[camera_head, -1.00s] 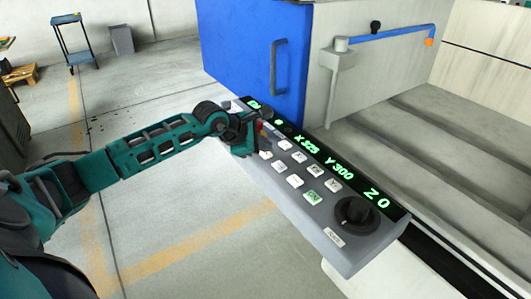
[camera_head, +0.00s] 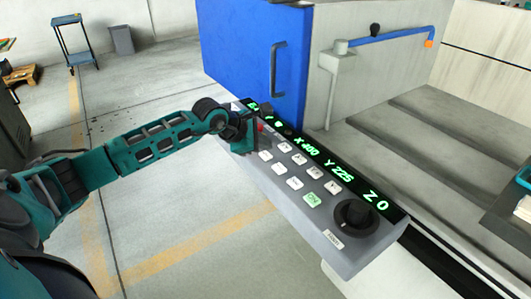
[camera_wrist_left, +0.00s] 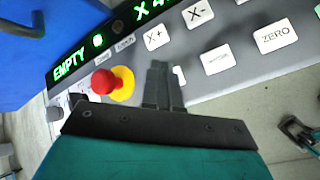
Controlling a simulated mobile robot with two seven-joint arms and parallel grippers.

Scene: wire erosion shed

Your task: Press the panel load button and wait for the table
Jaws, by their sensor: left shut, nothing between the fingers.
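The grey control panel (camera_head: 335,241) has white buttons, a black dial and a green display. The display reads X 400, Y 225, Z 0 in the head view and EMPTY in the left wrist view (camera_wrist_left: 68,65). My left gripper (camera_head: 251,145) is shut and empty at the panel's far end. In the left wrist view its fingertips (camera_wrist_left: 158,70) are over the panel, beside the red stop button (camera_wrist_left: 103,82) and below the X+ button (camera_wrist_left: 156,38). I cannot make out the load button or tell contact. Part of a dark table (camera_head: 507,212) shows at the right edge.
The blue machine door (camera_head: 245,60) stands behind the panel. A blue swing arm (camera_head: 395,34) is mounted beyond it. A trolley (camera_head: 75,45) and a grey bin (camera_head: 121,40) stand far back left. The floor left of the panel is clear.

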